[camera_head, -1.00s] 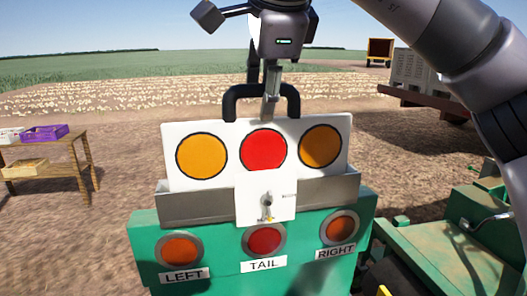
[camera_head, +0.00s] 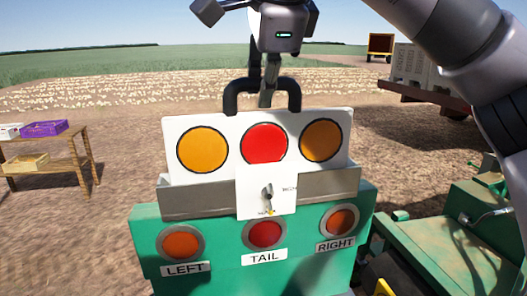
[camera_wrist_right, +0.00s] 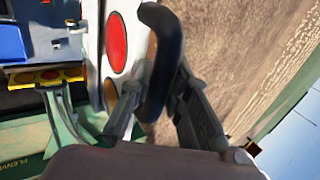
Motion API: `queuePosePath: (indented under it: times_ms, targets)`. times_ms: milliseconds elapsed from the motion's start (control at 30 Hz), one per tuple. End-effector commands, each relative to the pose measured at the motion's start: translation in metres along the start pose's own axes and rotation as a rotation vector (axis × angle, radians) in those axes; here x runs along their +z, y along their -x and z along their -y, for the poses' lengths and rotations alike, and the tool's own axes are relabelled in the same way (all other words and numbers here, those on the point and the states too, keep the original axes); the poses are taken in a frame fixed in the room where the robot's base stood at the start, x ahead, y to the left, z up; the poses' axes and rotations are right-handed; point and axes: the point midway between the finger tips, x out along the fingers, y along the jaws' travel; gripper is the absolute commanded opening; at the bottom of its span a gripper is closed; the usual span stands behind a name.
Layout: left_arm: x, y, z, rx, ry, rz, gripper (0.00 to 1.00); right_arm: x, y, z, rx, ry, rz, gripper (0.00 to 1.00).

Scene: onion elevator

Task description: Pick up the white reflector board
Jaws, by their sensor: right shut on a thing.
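The white reflector board (camera_head: 228,125) carries two orange discs and a red disc between them. It stands upright, its lower part behind the grey metal holder (camera_head: 330,184) on the green machine panel (camera_head: 210,218). A black handle (camera_head: 231,97) arches over its top edge. My right gripper (camera_head: 267,92) comes down from above and is shut on this handle. In the right wrist view the fingers (camera_wrist_right: 160,80) sit on both sides of the black handle (camera_wrist_right: 168,35), with the board (camera_wrist_right: 91,45) beside it. My left gripper is not in view.
The panel has lamps labelled LEFT, TAIL and RIGHT. A small white plate with a lever (camera_head: 252,205) overlaps the board's front. A wooden table (camera_head: 70,162) with crates stands at left, a trailer (camera_head: 420,98) at right.

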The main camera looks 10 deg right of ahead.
Motion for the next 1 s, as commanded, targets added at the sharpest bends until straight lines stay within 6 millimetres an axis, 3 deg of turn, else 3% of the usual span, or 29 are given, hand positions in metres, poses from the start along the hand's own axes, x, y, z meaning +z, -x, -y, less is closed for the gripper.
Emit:
queuePosePath:
  times_ms: [767, 1000]
  targets:
    - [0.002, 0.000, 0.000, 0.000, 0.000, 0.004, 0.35, 0.000, 0.003, 0.002, -0.006, -0.002, 0.003, 0.00]
    - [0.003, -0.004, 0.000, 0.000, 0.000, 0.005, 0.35, 0.001, 0.015, 0.010, -0.007, -0.003, 0.003, 0.00]
